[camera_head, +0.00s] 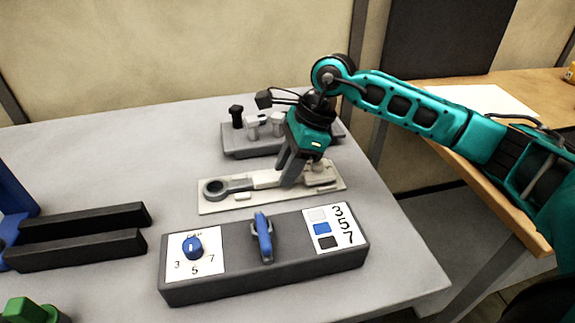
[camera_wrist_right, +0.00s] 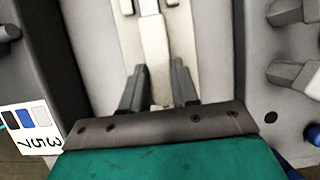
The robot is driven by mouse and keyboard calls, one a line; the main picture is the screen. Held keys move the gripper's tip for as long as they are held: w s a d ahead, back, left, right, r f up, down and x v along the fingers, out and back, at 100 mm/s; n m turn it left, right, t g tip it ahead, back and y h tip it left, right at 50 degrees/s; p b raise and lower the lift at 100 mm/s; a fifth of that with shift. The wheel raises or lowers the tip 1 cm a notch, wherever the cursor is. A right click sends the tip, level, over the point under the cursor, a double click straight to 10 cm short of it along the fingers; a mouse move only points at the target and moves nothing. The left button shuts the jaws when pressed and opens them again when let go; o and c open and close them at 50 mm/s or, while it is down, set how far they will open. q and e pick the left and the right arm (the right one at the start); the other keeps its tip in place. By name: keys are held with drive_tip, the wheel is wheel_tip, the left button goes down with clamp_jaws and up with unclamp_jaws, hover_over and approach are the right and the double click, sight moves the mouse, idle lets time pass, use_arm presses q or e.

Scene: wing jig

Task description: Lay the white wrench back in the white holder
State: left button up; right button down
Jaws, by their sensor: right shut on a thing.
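The white wrench, with a pale handle (camera_head: 265,180) and a darker grey ring end (camera_head: 215,188), lies along the flat white holder (camera_head: 215,206), the ring toward the left. I cannot tell whether it rests fully down. My right gripper (camera_head: 290,178) points down at the right part of the wrench and is shut on its handle, hiding part of it. In the right wrist view the fingers (camera_wrist_right: 158,90) stand on either side of the wrench handle (camera_wrist_right: 156,50), over the holder (camera_wrist_right: 100,30). My left gripper is not in view.
A grey box (camera_head: 230,287) with a blue knob (camera_head: 193,247) and blue lever (camera_head: 263,236) stands in front of the holder. A grey block with pegs (camera_head: 235,141) is behind. A blue fixture with two dark bars (camera_head: 90,235) lies left. The table (camera_head: 110,165) is clear at back left.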

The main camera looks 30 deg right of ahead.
drive_tip(key=shift+r, duration=0.1)
drive_tip(key=c, duration=0.8)
unclamp_jaws()
drive_tip(key=p+v, duration=0.1)
drive_tip(key=v, duration=1.1)
drive_tip(key=shift+d+r, duration=0.2)
drive_tip(key=shift+r, duration=0.15)
